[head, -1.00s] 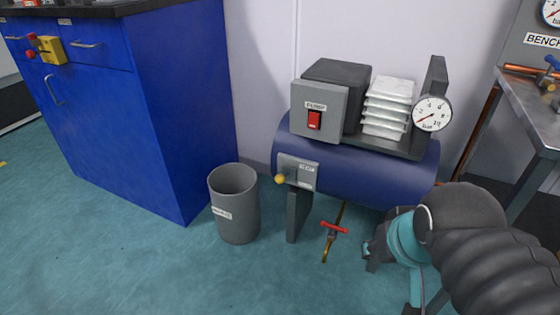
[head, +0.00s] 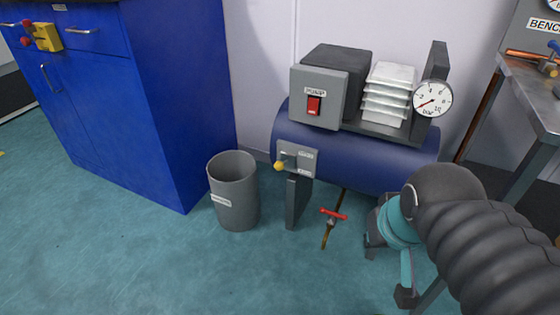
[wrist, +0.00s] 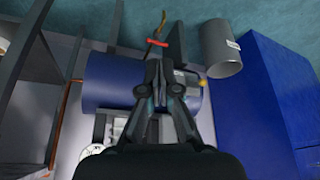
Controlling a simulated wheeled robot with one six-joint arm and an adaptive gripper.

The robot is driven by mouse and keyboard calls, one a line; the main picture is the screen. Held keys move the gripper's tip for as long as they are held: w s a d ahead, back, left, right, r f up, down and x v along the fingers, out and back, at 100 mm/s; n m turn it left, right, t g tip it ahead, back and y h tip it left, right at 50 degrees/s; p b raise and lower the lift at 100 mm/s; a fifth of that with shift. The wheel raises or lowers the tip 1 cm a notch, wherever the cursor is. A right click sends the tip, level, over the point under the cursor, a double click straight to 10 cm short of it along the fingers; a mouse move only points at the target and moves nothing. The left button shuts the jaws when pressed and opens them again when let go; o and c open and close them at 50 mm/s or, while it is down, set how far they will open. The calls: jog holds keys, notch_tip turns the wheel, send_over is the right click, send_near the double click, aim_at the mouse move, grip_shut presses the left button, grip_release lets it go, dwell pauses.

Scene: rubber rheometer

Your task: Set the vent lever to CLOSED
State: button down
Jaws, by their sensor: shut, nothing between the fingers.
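A grey plate (head: 305,153) with two small labels, too blurred to read, is on the left end of the blue tank (head: 355,160). A short lever with a yellow knob (head: 279,166) sticks out at its left side; I take it as the vent lever. The knob shows in the wrist view (wrist: 203,82), right of the fingers. A red T-handle (head: 333,214) is on a brass pipe below the tank; it also shows in the wrist view (wrist: 157,42). My gripper (wrist: 158,68) is shut and empty, pointing towards the tank, apart from the knob. In the head view its fingers are not clear.
A grey bin (head: 235,195) stands on the floor left of the tank, beside the blue cabinet (head: 170,110). A pump box with a red switch (head: 314,105) and a gauge (head: 432,99) sit on the tank. A metal bench (head: 525,110) is at the right. The front floor is clear.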

jog(key=w+a+f+g, duration=0.1)
jog(key=w+a+f, duration=0.1)
jog(key=w, duration=0.1)
jog(key=r+m+g+b, duration=0.1)
jog(key=m+b, duration=0.3)
jog(key=b, duration=0.1)
send_over(281, 163)
jog(key=s, duration=0.1)
jog(key=shift+s+d+m+g, duration=0.3)
jog(key=shift+d+m, duration=0.1)
jog(key=shift+d, duration=0.05)
jog(key=x, duration=0.4)
jog(key=b+x, duration=0.1)
jog(key=x, duration=0.3)
jog(key=s+b+x, duration=0.1)
jog(key=x, duration=0.4)
jog(key=shift+a, duration=0.15)
jog(key=shift+a+f+b, duration=0.15)
jog(key=shift+f+b, duration=0.15)
jog(key=shift+f, duration=0.15)
